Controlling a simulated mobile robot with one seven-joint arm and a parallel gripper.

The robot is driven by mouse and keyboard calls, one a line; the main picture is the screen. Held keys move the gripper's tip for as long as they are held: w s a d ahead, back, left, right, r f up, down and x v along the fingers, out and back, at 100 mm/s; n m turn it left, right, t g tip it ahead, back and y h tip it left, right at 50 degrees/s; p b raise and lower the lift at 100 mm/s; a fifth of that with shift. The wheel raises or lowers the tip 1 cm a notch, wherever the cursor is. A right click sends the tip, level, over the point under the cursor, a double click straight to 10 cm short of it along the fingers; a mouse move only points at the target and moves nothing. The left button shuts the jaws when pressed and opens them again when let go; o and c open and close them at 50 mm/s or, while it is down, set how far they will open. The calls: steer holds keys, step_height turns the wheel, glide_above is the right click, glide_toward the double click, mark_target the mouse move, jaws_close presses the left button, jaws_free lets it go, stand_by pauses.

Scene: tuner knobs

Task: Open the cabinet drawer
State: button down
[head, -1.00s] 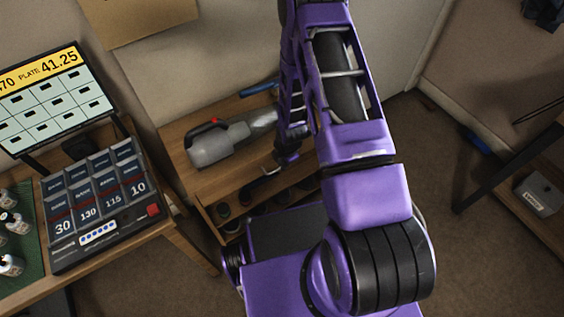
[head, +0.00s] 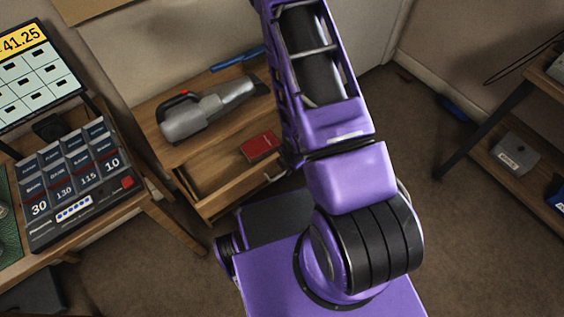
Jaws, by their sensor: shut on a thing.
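The wooden cabinet (head: 157,111) stands against the wall, left of my arm. Its drawer (head: 228,200) is pulled out, and I see into its bare wooden inside. A red book-like box (head: 261,147) lies in it, near the right. A short pale handle (head: 275,177) shows at the drawer's front, close to my arm. My purple arm covers the right part of the cabinet and drawer. My gripper is hidden behind the arm, so its hold on the handle cannot be seen.
A grey handheld vacuum (head: 195,117) and a blue bar (head: 237,60) lie on the cabinet top. A desk with a button panel (head: 80,185) and a screen (head: 35,75) stands at left. A dark-legged shelf (head: 478,130) stands at right. Brown floor lies between.

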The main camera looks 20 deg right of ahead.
steer(key=shift+s+d, duration=0.1)
steer(key=shift+s, duration=0.3)
steer(key=c, duration=1.2)
jaws_free()
steer(key=s+d+r+p, duration=0.1)
steer(key=s+r+p, duration=0.2)
steer(key=r, duration=1.4)
steer(key=shift+p, duration=0.4)
steer(key=shift+s, duration=0.1)
